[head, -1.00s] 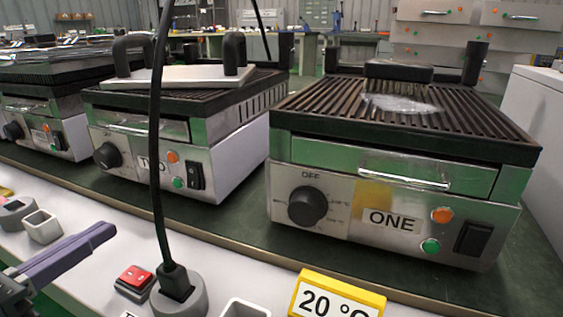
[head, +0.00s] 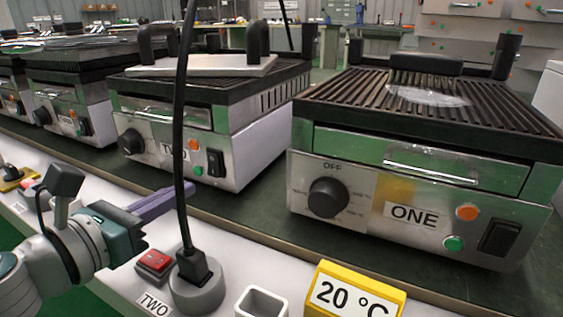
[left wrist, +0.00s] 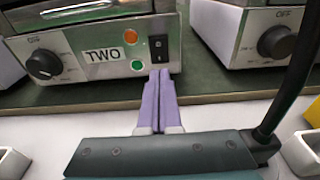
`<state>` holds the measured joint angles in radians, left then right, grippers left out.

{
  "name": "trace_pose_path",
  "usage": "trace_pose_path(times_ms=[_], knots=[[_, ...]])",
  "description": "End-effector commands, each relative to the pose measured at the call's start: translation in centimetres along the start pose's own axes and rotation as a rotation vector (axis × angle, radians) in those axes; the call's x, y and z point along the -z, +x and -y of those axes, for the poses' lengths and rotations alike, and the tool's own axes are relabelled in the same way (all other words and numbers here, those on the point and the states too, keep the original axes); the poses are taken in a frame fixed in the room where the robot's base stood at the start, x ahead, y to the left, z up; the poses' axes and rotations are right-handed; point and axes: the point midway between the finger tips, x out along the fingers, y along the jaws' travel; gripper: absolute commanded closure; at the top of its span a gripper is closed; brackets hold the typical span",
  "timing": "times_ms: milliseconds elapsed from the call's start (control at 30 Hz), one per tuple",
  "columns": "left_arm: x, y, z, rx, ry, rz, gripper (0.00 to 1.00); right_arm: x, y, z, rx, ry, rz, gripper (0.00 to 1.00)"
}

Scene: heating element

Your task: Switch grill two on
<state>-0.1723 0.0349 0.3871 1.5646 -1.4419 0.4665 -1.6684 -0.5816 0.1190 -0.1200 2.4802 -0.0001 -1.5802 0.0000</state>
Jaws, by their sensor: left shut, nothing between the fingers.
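Grill two (head: 205,120), labelled TWO, stands on the dark green bench with a knob (head: 131,142), an orange and a green light, and a black rocker switch (head: 216,163) on its front. The switch also shows in the left wrist view (left wrist: 159,48). My left gripper (head: 180,196) is shut and empty, with long purple fingers. In the left wrist view its fingertips (left wrist: 159,72) appear just below the switch; I cannot tell whether they touch the panel. A red switch (head: 155,262) sits by the TWO label on the white ledge. My right gripper is not in view.
A black plug with its cable stands in a grey socket (head: 198,289), and the cable rises in front of grill two. Grill one (head: 420,205) stands to the right. A yellow 20 °C display (head: 353,292) and a white square holder (head: 262,303) are on the ledge.

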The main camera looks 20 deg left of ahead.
Motion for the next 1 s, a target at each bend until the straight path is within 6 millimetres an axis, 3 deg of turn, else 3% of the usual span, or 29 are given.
trace_pose_path(times_ms=[100, 333, 767, 933, 1000], knots=[[0.1, 2.3, 0.0, 0.0, -0.002, 0.003, 1.0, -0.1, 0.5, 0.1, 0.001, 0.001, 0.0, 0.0], [0.1, 4.7, 0.0, 0.0, -0.001, 0.001, 1.0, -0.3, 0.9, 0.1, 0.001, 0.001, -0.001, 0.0], [0.1, 5.0, 0.0, 0.001, -0.001, 0.0, 1.0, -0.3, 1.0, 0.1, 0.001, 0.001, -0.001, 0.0], [0.9, 5.5, 0.0, 0.0, 0.001, 0.036, 1.0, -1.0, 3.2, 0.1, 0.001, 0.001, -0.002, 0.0], [0.1, 5.4, 0.0, -0.001, 0.0, 0.039, 1.0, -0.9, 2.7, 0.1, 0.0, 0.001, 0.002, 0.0]])
